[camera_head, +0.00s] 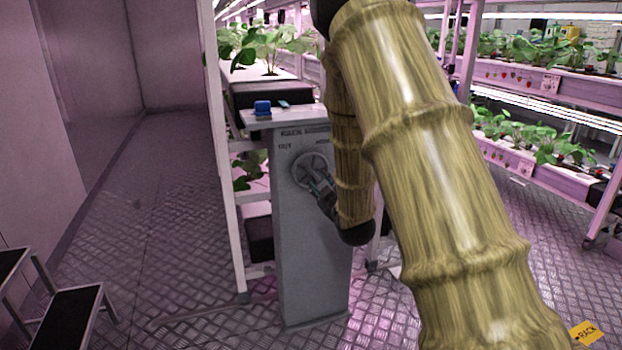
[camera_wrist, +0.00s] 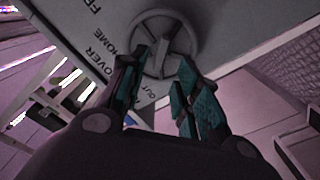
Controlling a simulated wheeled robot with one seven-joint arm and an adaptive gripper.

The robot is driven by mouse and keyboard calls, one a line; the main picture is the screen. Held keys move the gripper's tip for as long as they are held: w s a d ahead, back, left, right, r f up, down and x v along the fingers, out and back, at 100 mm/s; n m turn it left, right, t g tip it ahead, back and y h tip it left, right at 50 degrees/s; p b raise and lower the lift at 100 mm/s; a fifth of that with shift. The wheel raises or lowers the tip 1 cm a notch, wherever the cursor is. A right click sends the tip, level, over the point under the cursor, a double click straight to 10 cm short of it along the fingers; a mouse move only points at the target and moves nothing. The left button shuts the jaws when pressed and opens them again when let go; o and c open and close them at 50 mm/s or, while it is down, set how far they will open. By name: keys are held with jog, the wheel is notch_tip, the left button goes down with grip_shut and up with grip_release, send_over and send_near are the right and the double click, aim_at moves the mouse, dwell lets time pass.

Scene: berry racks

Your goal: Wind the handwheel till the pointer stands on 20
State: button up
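The grey handwheel (camera_head: 308,164) is on the face of a grey pedestal (camera_head: 304,255), partly covered by my gripper in the head view. In the wrist view the round handwheel rim (camera_wrist: 139,22) and its spokes show just beyond my fingers. My gripper (camera_wrist: 165,58) is at the wheel with its two teal-padded fingers apart, one on each side of the hub area. It also shows in the head view (camera_head: 320,186). I see nothing held between the fingers; whether they touch the wheel I cannot tell. Lettering shows on the panel, but no pointer or 20 mark is readable.
A blue object (camera_head: 262,108) sits on the pedestal's top ledge. A plant rack (camera_head: 226,200) stands close behind it, with more racks (camera_head: 540,85) at the right. A black-topped step (camera_head: 68,318) is at lower left. The aisle floor at left is clear.

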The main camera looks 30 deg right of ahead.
aim_at(314, 175)
jog(key=shift+b+x, duration=0.5)
jog(key=shift+x, duration=2.95)
jog(key=shift+a, duration=0.1)
grip_shut()
